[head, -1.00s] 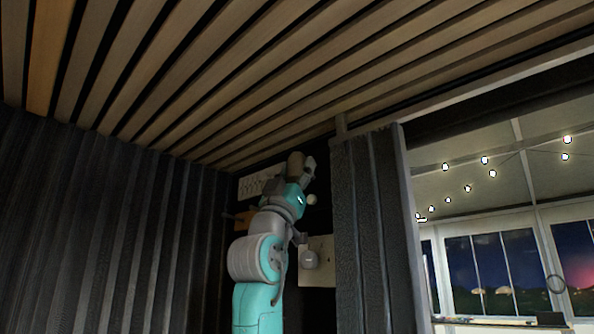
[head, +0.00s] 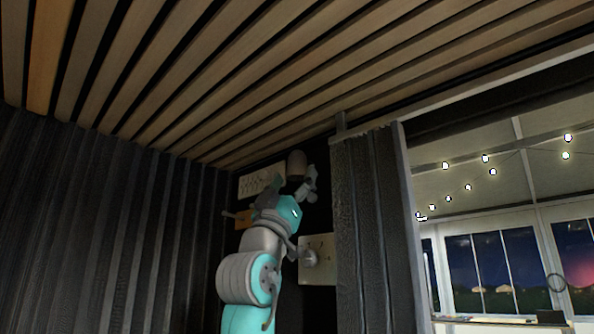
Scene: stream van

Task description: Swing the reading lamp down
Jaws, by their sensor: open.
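A brown, rounded cylinder that looks like the reading lamp's shade (head: 297,164) hangs high in the dark corner, just below the slatted ceiling. Its mount and arm are not clear. My gripper (head: 291,186) is at the top of my teal and grey arm, just below the shade. Its grey fingers stand apart, one to the left and one to the right below the shade. I see nothing between them. I cannot tell whether a finger touches the shade.
A pale panel with a round knob (head: 328,243) is on the wall right of my arm. A dark curtain (head: 375,230) hangs at the right, beside a bright opening.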

